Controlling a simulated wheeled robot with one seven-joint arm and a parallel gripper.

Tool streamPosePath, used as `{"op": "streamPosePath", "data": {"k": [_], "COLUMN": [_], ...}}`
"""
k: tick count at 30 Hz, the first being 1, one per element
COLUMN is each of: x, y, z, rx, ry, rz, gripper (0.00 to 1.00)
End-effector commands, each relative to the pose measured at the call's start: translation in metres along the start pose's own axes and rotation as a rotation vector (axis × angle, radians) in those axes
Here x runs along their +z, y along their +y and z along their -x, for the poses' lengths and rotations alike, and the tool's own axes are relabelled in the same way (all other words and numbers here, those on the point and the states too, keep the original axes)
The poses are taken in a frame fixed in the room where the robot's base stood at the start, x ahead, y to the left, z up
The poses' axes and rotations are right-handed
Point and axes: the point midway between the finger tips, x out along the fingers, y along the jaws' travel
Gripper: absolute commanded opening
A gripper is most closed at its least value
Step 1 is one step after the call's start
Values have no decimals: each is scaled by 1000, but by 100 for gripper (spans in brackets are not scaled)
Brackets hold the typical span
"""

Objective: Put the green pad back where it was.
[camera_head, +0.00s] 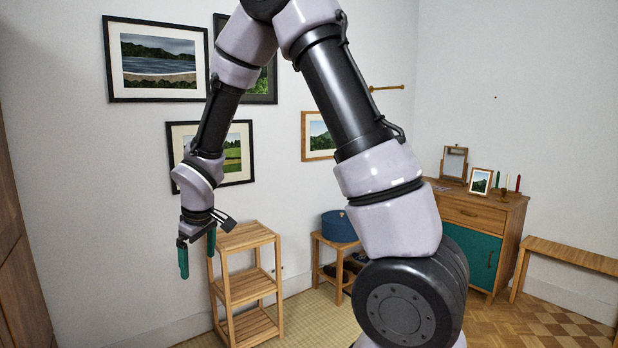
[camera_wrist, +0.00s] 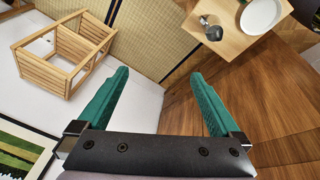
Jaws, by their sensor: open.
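My gripper (camera_head: 197,252) hangs at the left in the head view, pointing down, in front of the white wall and beside a slatted wooden shelf. In the wrist view my gripper (camera_wrist: 160,76) shows two green fingers spread wide apart with nothing between them. I cannot make out a separate green pad in either view; the green on my gripper is its own fingers.
The wooden shelf (camera_head: 248,236) looks empty; a blue round box (camera_head: 339,226) sits on a low stand. A cabinet (camera_head: 480,214) with a green door stands right. The wrist view shows a table (camera_wrist: 226,45) with a white plate (camera_wrist: 262,15).

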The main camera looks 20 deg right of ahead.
Motion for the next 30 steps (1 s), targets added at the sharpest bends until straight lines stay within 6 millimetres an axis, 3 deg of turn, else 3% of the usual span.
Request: {"op": "streamPosePath", "data": {"k": [1, 3, 9, 13, 18, 24, 30], "x": [5, 16, 59, 94, 141, 186, 206], "y": [20, 40, 82, 95, 96, 80, 67], "z": [29, 61, 149, 200, 256, 300, 317], "rx": [12, 20, 31, 28, 12, -17, -38], "ry": [23, 41, 104, 153, 226, 312, 357], "rz": [-77, -177, -455, -626, -835, -1025, -1112], "gripper": [100, 100, 100, 100, 100, 100, 100]}}
